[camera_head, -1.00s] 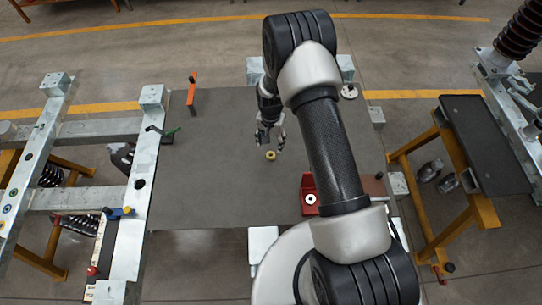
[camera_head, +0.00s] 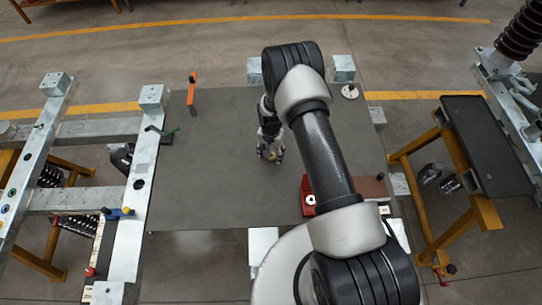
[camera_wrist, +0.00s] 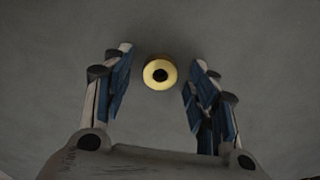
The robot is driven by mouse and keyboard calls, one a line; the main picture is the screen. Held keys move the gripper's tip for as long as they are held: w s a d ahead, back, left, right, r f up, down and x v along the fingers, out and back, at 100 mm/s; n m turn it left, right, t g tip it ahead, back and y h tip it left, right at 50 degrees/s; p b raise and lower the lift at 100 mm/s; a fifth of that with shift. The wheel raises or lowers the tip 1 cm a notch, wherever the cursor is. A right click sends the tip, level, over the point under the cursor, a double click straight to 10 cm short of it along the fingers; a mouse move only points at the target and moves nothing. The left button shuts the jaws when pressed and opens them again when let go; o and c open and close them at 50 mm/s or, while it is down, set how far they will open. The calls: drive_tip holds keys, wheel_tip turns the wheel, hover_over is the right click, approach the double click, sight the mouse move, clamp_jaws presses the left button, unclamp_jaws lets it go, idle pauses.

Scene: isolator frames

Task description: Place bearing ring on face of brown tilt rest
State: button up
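A yellow ring (camera_head: 269,156) with a dark centre, which I take as the bearing ring, lies on the grey mat. It also shows in the wrist view (camera_wrist: 160,73). My gripper (camera_head: 270,154) is low over it and partly hides it in the head view. In the wrist view my gripper (camera_wrist: 163,60) is open, with one finger on each side of the ring and a gap on both sides. A brown flat piece (camera_head: 371,188), probably the brown tilt rest, sits at the mat's right side, partly hidden by my arm; its tilt is unclear.
A red block (camera_head: 307,187) with a white ring stands left of the brown piece. The mat (camera_head: 215,185) is otherwise clear around the ring.

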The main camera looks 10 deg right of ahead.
clamp_jaws()
idle(0.5)
drive_tip(key=shift+r, duration=0.1)
